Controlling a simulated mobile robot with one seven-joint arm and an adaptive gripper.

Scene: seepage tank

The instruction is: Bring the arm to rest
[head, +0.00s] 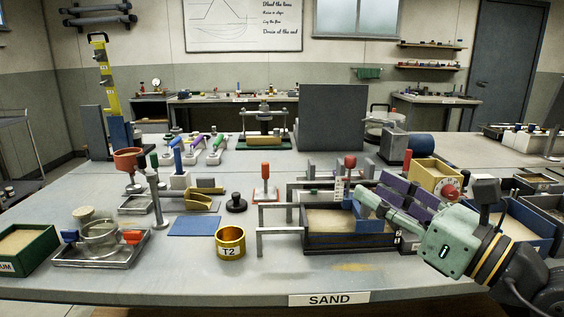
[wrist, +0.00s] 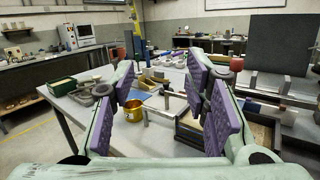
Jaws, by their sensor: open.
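My gripper (head: 408,195) is at the right of the head view, reaching in over the sand tray with its purple pads apart. In the wrist view its two purple-padded fingers (wrist: 168,98) stand wide apart with nothing between them. The dark sand tray (head: 345,240) lies below and left of the gripper on the bench. My arm covers part of the bench at the right. Beyond the fingers, the wrist view shows the brass T2 cup and bench items at a distance.
The grey bench (head: 190,270) has clear room at its front left. A brass T2 cup (head: 230,243), a grey metal stand (head: 278,228), a red-handled tool (head: 265,178) and a yellow-framed box (head: 432,172) stand near. A dark upright panel (head: 332,117) stands farther back.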

